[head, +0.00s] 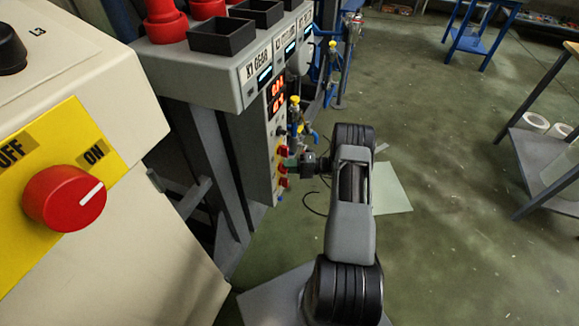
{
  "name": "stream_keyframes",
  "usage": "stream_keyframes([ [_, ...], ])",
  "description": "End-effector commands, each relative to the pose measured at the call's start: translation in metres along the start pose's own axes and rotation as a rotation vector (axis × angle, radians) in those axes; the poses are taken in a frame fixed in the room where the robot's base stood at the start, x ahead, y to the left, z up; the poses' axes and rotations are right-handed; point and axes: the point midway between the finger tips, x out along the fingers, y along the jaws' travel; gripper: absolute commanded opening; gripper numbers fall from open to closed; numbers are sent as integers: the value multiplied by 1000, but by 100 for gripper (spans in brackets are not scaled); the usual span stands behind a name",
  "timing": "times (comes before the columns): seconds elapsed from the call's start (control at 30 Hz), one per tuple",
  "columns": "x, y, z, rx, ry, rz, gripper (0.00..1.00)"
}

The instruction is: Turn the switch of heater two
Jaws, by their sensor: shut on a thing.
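A narrow upright control panel (268,150) stands left of centre, with red lit displays above and small red knobs on yellow plates below. My gripper (288,163) reaches it from the right, with its tip against the panel among these knobs. It is shut on a small switch there, which the fingers mostly hide. A red knob (282,151) shows just above the fingers and another red knob (284,182) just below. The labels are too small to read, so I cannot tell which one belongs to heater two. The switch's turn angle is hidden.
A cream cabinet with a large red ON/OFF knob (64,198) fills the near left. A grey console (222,80) with black trays overhangs the panel. Yellow-topped valves (295,101) sit beside it. Green floor is open to the right, before a grey shelf (540,155).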

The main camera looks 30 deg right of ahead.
Motion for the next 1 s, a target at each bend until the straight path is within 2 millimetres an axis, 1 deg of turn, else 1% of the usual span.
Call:
stream_keyframes([
  [0.07, 0, 1, 1, 1, -4, 1, 0],
  [0.1, 0, 1, 1, 1, -3, 1, 17],
  [0.37, 0, 0, 0, 0, -2, 0, 42],
  [0.57, 0, 0, 0, 0, -1, 0, 42],
  [0.67, -4, 0, 0, 0, -2, 0, 42],
  [0.77, -15, 0, 1, 0, -5, 0, 42],
  [0.83, -27, 0, 0, 1, -5, 1, 42],
  [1.0, -63, 0, 1, -1, -6, 0, 42],
])
